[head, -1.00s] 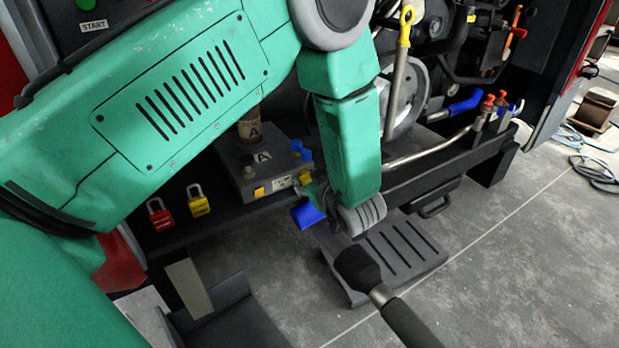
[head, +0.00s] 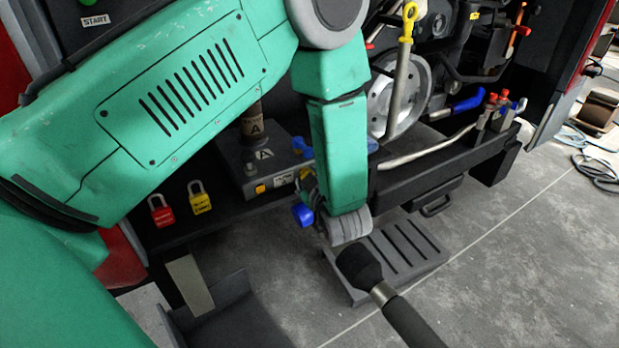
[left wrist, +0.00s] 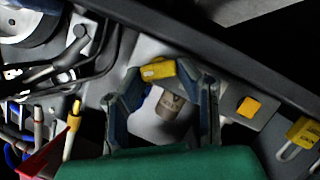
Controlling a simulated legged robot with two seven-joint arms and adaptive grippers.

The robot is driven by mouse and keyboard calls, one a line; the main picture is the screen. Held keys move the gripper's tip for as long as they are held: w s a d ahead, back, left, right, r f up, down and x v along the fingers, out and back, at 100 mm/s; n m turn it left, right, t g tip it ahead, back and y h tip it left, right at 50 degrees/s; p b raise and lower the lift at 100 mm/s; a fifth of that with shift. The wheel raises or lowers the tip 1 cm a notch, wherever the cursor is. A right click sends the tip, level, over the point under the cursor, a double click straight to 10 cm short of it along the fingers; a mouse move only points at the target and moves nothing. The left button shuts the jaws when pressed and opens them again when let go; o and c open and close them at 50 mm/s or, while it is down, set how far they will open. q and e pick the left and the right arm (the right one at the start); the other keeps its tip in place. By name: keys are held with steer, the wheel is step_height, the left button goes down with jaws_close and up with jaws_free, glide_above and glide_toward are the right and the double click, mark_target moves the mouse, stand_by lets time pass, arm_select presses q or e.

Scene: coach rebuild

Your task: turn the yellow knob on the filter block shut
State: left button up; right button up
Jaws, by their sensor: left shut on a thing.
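The filter block (head: 238,180) is a grey box on the dark shelf, with an "A" label and a brown canister (head: 252,122) on top. My left gripper is at its right front corner in the head view, mostly hidden behind my green wrist. In the left wrist view, my left gripper (left wrist: 159,73) has its two fingers on either side of the yellow knob (left wrist: 158,69) and is shut on it. Only a bit of yellow shows there in the head view, so the knob's angle is hard to tell.
Red (head: 161,210) and yellow (head: 200,197) padlocks hang on the shelf front, left of my gripper. A yellow square (head: 260,189) is on the block's front. A metal pipe (head: 425,150) and red-tipped valves (head: 492,99) lie right. A slotted grey step (head: 400,255) stands below.

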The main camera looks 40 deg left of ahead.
arm_select(q)
steer(key=shift+d+f, duration=0.1)
steer(key=o, duration=1.1)
steer(key=shift+o, duration=0.2)
